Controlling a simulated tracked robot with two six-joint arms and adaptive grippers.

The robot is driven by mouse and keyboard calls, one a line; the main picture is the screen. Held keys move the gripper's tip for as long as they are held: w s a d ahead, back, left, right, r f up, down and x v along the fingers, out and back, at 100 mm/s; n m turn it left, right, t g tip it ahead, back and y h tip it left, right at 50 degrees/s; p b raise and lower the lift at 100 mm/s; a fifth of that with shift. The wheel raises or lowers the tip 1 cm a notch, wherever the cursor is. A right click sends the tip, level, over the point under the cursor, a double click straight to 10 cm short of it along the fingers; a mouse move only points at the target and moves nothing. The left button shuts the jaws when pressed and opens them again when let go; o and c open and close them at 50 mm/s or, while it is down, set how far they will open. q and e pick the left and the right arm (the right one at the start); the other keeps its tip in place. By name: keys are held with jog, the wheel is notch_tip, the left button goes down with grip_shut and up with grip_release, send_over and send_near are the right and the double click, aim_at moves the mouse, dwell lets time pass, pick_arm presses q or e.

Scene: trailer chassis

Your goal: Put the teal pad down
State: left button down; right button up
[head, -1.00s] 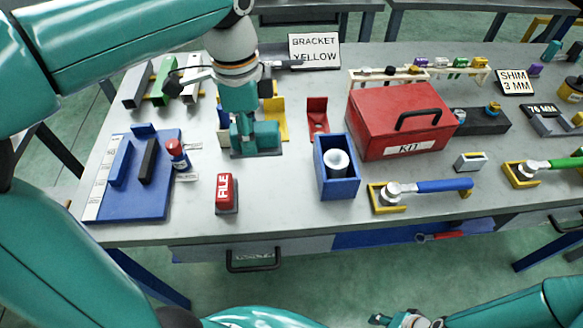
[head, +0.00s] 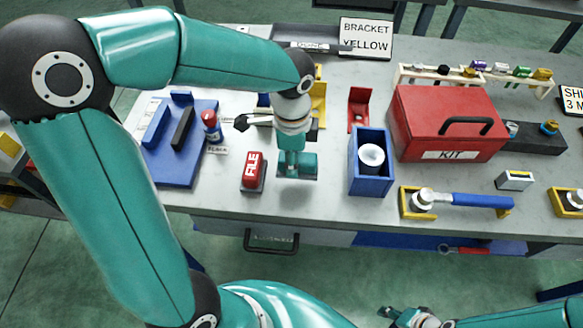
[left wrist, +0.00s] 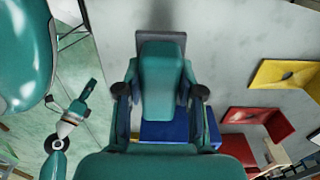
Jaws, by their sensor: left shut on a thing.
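The teal pad (head: 302,164) is a small teal block in the jaws of my left gripper (head: 292,158). In the head view it is low over the grey workbench, right of the red FILE block and left of the blue box. In the left wrist view, the teal pad (left wrist: 160,85) sits between the two dark fingers of my left gripper (left wrist: 160,100), which are shut on it. A darker grey patch shows beneath it; I cannot tell whether the pad touches the bench. My right gripper (head: 393,314) is at the bottom edge, apart from the bench; its jaws are unclear.
The red FILE block (head: 253,171) stands close left, and the blue box (head: 371,178) with a white cylinder stands right. A red KIT case (head: 447,122), red bracket (head: 358,108) and yellow bracket (head: 319,103) are farther back. Bare bench (head: 320,202) lies in front.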

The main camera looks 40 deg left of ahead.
pick_arm(q)
jog(key=shift+f, duration=2.15)
jog(key=c, duration=0.7)
grip_release()
jog(key=shift+f, duration=0.15)
jog(key=shift+r, duration=0.2)
notch_tip(320, 180, up, 12)
jog(key=shift+a+f, duration=0.1)
